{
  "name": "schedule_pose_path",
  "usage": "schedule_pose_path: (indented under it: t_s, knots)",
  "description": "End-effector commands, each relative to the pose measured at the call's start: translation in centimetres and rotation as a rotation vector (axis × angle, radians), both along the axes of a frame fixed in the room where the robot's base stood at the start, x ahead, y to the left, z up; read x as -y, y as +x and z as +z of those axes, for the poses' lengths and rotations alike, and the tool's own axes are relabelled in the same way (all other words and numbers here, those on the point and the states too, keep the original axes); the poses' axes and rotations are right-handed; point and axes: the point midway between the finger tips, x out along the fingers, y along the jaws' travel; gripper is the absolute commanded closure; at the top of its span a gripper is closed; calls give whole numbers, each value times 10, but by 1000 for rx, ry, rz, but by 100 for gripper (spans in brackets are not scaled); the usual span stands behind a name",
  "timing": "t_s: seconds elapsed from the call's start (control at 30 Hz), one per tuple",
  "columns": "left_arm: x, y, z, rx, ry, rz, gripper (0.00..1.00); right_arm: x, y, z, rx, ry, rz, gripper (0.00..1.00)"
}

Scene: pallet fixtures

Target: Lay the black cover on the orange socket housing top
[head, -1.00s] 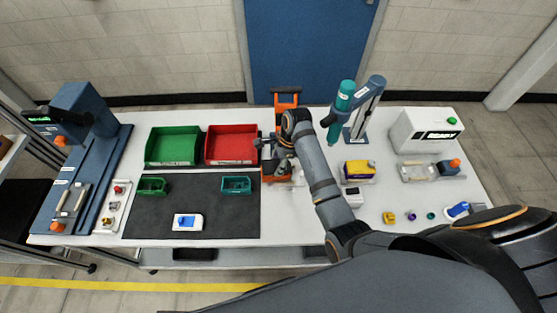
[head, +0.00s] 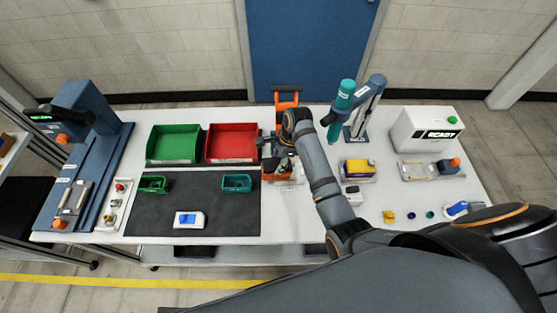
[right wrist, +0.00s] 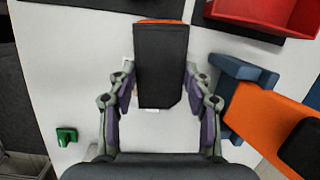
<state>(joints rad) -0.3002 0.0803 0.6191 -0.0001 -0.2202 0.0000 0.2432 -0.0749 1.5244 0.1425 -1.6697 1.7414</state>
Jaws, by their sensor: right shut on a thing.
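In the right wrist view, the black cover (right wrist: 161,65) is a flat dark rectangle between the fingers of my right gripper (right wrist: 158,80), which is shut on it. A thin orange strip of the socket housing (right wrist: 160,21) shows past the cover's far edge; the cover hides most of the rest. I cannot tell whether the cover touches the housing or hangs just above it. In the head view, my right gripper (head: 281,163) is over the orange housing (head: 270,177), right of the red bin, and hides part of it. My left gripper is not in view.
A red bin (head: 232,128) and a green bin (head: 174,130) stand left of the gripper. An orange-handled blue fixture (right wrist: 265,115) is close by the right finger. A teal screwdriver (head: 340,105) on a stand is to the right. The dark mat (head: 215,210) has free room.

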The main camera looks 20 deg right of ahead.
Motion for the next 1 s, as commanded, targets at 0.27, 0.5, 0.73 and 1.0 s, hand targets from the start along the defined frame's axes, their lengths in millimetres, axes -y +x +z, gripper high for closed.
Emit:
schedule_pose_path:
  t_s: [0.27, 0.5, 0.73, 1.0]
  knots:
    - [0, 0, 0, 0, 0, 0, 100, 0, 0, 0, 0, 0, 0, 76]
    - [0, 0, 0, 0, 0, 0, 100, 0, 0, 0, 0, 0, 0, 76]
    - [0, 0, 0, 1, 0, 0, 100, 0, 1, -3, 0, 0, 0, 76]
    - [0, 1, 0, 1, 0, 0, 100, -1, 1, -7, 0, 0, 0, 76]
